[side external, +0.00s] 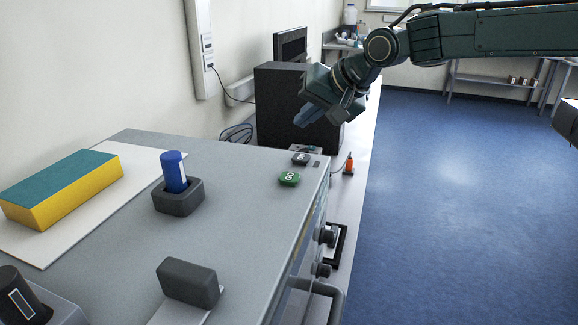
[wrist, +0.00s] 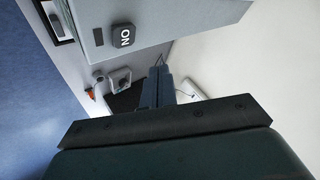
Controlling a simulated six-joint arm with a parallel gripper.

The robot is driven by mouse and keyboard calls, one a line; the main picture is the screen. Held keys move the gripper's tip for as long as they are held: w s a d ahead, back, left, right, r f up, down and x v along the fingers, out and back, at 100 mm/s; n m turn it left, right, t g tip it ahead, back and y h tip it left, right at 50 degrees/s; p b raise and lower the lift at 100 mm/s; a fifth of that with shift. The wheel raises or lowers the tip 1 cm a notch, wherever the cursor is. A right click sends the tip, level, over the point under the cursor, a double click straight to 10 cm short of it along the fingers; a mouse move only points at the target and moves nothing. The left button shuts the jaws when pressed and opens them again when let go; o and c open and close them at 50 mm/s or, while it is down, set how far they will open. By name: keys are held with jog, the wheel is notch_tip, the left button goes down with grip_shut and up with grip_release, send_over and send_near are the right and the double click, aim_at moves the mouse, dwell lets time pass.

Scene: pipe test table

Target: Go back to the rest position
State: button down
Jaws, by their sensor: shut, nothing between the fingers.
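My gripper (side external: 308,116) is up in the air at the upper middle of the side view, beyond the far right corner of the grey test table (side external: 235,220). It is shut and empty, and its fingers point down to the left, in front of a black box. In the wrist view my gripper (wrist: 158,72) shows its fingers together with nothing between them. It touches nothing that I can see.
A blue cylinder (side external: 174,172) stands in a dark holder (side external: 178,197). A yellow and teal block (side external: 62,188) lies at left. The black box (side external: 275,100) stands behind.

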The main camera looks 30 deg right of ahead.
dwell(0.3)
jog(key=s+d+n+g+h, duration=0.1)
jog(key=s+d+n, duration=0.1)
jog(key=s+d, duration=0.9)
jog(key=s+d+n+g+h, duration=0.15)
jog(key=s+d, duration=0.35)
jog(key=s, duration=1.1)
jog(key=s+d+f, duration=0.1)
jog(key=s+f, duration=0.1)
jog(key=s, duration=0.3)
jog(key=s+d+f+n, duration=0.1)
jog(key=s+f, duration=0.2)
jog(key=s, duration=0.3)
jog(key=shift+d+f+h, duration=0.2)
jog(key=shift+f+h, duration=0.1)
jog(key=shift+h, duration=0.05)
